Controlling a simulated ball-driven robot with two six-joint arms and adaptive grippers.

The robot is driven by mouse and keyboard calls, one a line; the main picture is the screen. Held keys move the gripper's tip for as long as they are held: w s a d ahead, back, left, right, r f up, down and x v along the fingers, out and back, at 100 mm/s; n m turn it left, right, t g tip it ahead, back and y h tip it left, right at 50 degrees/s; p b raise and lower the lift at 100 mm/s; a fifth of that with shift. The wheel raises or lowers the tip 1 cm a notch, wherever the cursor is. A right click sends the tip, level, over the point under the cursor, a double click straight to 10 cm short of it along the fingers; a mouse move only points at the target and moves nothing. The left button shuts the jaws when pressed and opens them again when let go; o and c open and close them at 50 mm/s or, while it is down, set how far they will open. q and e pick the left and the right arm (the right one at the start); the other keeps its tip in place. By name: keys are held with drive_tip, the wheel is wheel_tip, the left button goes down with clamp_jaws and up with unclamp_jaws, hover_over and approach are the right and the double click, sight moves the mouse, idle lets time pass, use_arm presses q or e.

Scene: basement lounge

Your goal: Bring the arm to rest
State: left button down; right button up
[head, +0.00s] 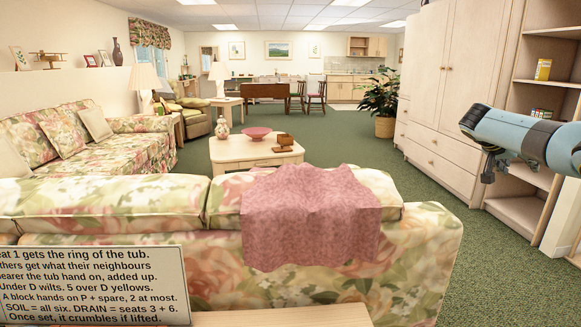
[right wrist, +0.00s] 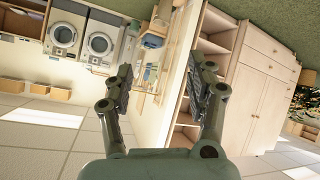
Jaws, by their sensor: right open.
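My right arm comes in from the right edge of the head view, with a blue-grey forearm raised in front of the shelves. My left gripper is not in view.
An open shelf unit (head: 519,203) and a pale wardrobe (head: 443,115) stand behind the right arm. A floral sofa (head: 424,252) with a pink throw (head: 311,215) is ahead. A sign (head: 90,285) stands at the lower left. Washing machines (right wrist: 64,38) show in the wrist view.

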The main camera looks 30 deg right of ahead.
drive_tip(key=s+d+f+n+t, duration=0.2)
drive_tip(key=s+f+n+t, duration=0.4)
drive_tip(key=s+f+n, duration=1.55)
drive_tip(key=s+a+f+m+g+y, duration=0.1)
drive_tip(key=s+a+f+y, duration=0.2)
drive_tip(key=a+f, duration=0.85)
drive_tip(key=s+a+f+m+y, duration=0.15)
drive_tip(key=s+a+f, duration=0.25)
drive_tip(key=a+f, duration=0.75)
drive_tip(key=s+a+f+y, duration=0.1)
drive_tip(key=a+f, duration=0.2)
drive_tip(key=a, duration=0.9)
drive_tip(key=s+a+f+y, duration=0.1)
drive_tip(key=a+f+y, duration=0.1)
drive_tip(key=a, duration=1)
drive_tip(key=s+a+f+y, duration=0.1)
drive_tip(key=a+f, duration=0.3)
drive_tip(key=a, duration=0.8)
drive_tip(key=shift+s+a+f+m+g+y, duration=0.3)
drive_tip(key=shift+f+m+g+y, duration=0.1)
drive_tip(key=shift+y, duration=0.25)
